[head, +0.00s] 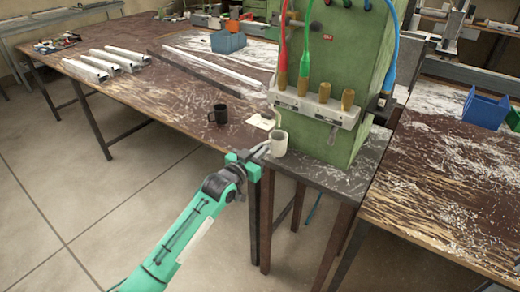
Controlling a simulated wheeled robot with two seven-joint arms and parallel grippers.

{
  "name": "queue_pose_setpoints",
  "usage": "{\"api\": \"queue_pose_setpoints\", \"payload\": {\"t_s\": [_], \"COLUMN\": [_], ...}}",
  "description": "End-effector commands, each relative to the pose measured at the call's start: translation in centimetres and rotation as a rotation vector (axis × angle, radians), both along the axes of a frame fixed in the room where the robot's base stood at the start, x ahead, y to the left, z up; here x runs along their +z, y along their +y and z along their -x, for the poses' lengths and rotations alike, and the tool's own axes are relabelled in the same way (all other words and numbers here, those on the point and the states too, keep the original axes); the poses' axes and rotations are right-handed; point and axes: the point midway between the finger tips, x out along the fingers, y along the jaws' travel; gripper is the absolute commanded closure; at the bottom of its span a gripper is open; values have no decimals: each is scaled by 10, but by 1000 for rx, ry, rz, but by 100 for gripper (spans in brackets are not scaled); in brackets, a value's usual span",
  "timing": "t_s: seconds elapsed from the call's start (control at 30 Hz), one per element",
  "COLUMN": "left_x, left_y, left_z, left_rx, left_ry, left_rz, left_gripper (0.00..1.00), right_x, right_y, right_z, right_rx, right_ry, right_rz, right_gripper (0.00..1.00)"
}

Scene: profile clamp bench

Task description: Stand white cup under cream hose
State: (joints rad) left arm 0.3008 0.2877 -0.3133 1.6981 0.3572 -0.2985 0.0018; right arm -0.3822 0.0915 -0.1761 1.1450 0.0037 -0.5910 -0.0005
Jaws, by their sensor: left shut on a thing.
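The white cup (279,145) is upright at the front of the green machine (350,150), below and left of its row of brass nozzles. My left gripper (262,150) reaches in from the lower left and is shut on the cup's left side. Whether the cup's base touches the bench top cannot be told. A red hose (283,45) and a green hose (305,45) run down to nozzles, and a blue hose (393,45) hangs at the machine's right side. I cannot make out a cream hose. My right gripper is not in view.
Several white profiles (120,58) and a blue bin (228,42) are farther back. Blue bins (484,108) stand on the right bench (440,190).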

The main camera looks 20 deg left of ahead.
Motion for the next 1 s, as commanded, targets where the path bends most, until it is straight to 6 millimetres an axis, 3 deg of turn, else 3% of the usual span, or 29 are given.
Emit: {"api": "queue_pose_setpoints", "payload": {"t_s": [1.0], "left_x": [-7], "left_y": [0], "left_z": [0], "left_rx": [0], "left_ry": [1], "left_rz": [0], "left_gripper": [100], "right_x": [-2], "right_y": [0], "right_z": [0], "right_rx": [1], "right_ry": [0], "right_rz": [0], "right_gripper": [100]}}
